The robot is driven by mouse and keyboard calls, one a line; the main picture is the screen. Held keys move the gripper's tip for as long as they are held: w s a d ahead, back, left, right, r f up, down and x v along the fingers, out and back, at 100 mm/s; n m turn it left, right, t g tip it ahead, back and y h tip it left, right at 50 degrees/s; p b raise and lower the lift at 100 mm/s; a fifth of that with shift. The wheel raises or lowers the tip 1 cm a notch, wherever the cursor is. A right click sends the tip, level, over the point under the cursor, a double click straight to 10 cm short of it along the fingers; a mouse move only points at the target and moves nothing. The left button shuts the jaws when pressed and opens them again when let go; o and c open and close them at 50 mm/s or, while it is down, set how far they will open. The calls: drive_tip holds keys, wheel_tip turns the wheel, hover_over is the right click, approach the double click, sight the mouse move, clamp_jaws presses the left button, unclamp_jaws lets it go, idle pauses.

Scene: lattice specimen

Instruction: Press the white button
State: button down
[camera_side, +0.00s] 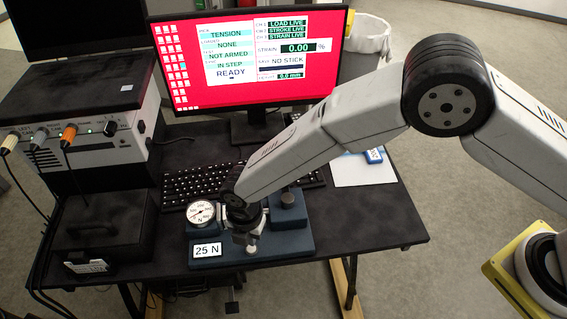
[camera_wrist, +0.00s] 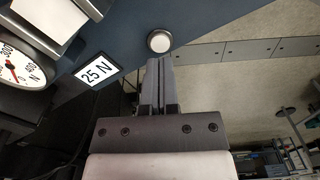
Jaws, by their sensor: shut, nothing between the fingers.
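The white button (camera_wrist: 159,41) is a round white cap in a metal ring on the dark blue base plate (camera_wrist: 205,12). My gripper (camera_wrist: 160,62) is shut and empty, its fingertips right beside the button's lower edge in the wrist view. I cannot tell if they touch it. In the side view my gripper (camera_side: 248,236) points down over the front of the blue base plate (camera_side: 290,246). A small pale spot just below it appears to be the button (camera_side: 251,250).
A keyboard (camera_side: 200,184) and red-screened monitor (camera_side: 180,70) stand behind.

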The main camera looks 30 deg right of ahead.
drive_tip(key=shift+f, duration=1.45)
idle(0.5)
drive_tip(key=shift+r, duration=2.5)
